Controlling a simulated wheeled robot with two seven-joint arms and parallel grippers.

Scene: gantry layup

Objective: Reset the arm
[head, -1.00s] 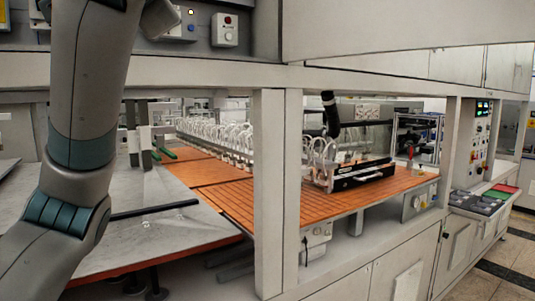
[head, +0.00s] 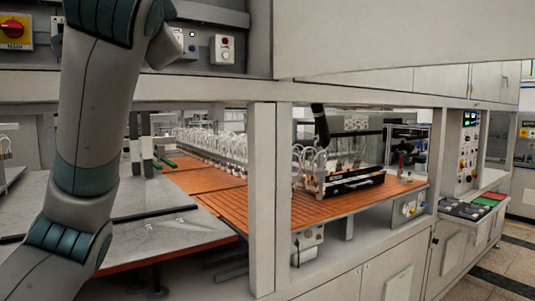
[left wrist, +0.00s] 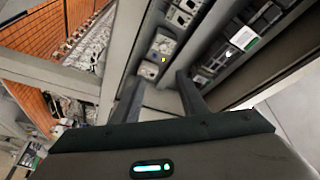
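My left arm (head: 85,160) rises on the left of the head view, in front of the gantry frame. In the left wrist view my left gripper (left wrist: 158,76) points at a grey panel with small switch boxes. Its two dark fingers stand apart with nothing seen between them. My right arm and right gripper are in neither view.
A pale frame post (head: 262,200) and crossbeam stand close ahead. Behind them lie orange slatted tables (head: 350,203), a grey sheet (head: 150,232) and a black-fronted unit (head: 355,183). A control cabinet (head: 460,150) stands at right. A red rotary switch (head: 14,29) is upper left.

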